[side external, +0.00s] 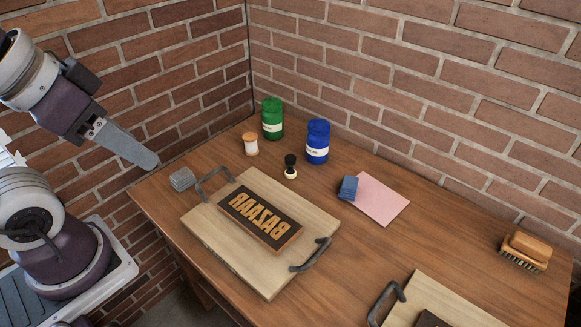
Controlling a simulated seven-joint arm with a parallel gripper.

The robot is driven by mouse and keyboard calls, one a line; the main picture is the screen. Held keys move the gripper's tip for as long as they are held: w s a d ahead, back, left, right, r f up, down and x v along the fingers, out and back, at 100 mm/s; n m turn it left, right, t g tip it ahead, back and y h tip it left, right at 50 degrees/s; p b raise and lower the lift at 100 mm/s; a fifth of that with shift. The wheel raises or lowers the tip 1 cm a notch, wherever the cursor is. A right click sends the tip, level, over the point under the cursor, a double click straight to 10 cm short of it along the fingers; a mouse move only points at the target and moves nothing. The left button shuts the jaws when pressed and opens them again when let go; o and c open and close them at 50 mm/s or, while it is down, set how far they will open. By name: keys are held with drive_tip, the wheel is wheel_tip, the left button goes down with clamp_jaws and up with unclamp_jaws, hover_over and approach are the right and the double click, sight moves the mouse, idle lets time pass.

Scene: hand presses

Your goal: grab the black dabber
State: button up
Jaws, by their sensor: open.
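The black dabber (290,166) stands upright on the wooden table, with a black top and a pale lower part. It is behind the wooden board, in front of the blue jar. My gripper (148,163) is at the left, raised near the table's left corner and well apart from the dabber. Only one grey finger shows clearly, and nothing is seen held in the open jaws.
A green jar (272,119), a blue jar (317,142) and a white-orange spool-like item (251,144) stand near the dabber. A handled board (310,216) bears a BAZAAR block (262,215). Pink paper (385,199) and a brush (525,252) lie right. Brick walls close the back.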

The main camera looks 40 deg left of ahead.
drive_tip(key=w+d+f+n+g+h, duration=0.2)
drive_tip(key=w+d+n+g+h, duration=0.25)
drive_tip(key=w, duration=0.45)
drive_tip(key=n+t+h, duration=0.5)
drive_tip(key=n+h, duration=0.2)
drive_tip(key=n, duration=0.9)
hover_over(291, 165)
drive_tip(key=s, duration=0.5)
wheel_tip(291, 165, down, 18)
drive_tip(key=a+f+n, duration=0.1)
drive_tip(key=f, duration=0.2)
drive_tip(key=a+f+n+t+y, duration=0.1)
drive_tip(key=a+f+n, duration=0.1)
drive_tip(key=f, duration=0.1)
drive_tip(key=w+a+f+n+t, duration=0.1)
drive_tip(key=a+f+n, duration=0.1)
drive_tip(key=f, duration=0.1)
drive_tip(key=shift+w+a+n+t, duration=0.1)
drive_tip(key=shift+a+n+t, duration=0.1)
drive_tip(key=shift+n+t, duration=0.05)
drive_tip(key=x, duration=0.6)
drive_tip(key=shift+w+a+f, duration=0.1)
drive_tip(key=shift+w+a, duration=0.15)
drive_tip(key=shift+w, duration=0.2)
drive_tip(key=shift+w+d+f, duration=0.2)
drive_tip(key=shift+w+d, duration=0.1)
clamp_jaws()
